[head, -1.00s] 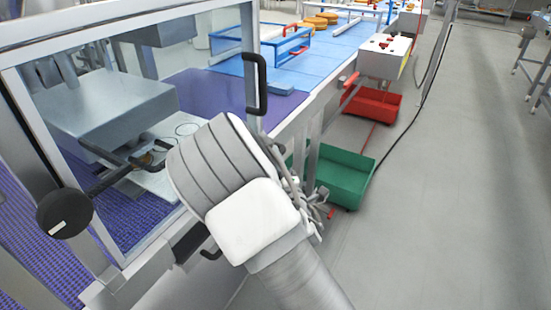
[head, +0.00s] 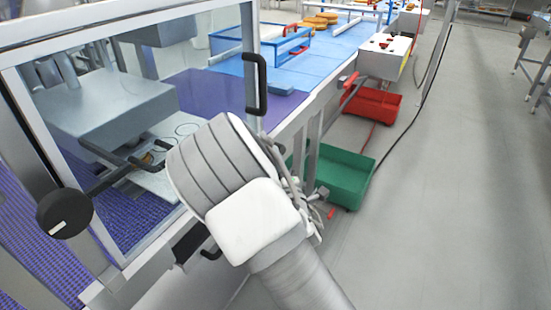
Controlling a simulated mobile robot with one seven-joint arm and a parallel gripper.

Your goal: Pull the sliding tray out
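A flat pale tray-like plate (head: 155,182) lies inside the machine, behind the clear guard panel, low under a grey metal block. A black bar handle (head: 115,160) runs at its left. I cannot tell for sure whether this plate is the sliding tray. A small black handle (head: 209,249) also shows under the machine's front edge, left of my arm. My arm's grey ribbed section and white joint cover fill the middle of the head view. My gripper is not visible; the arm hides whatever lies behind it.
The guard's metal frame has a tall black handle (head: 256,84) and a round black knob (head: 65,213). A blue conveyor (head: 325,50) runs to the back. A green bin (head: 340,175) and a red bin (head: 372,104) stand below it. The floor (head: 460,200) at right is clear.

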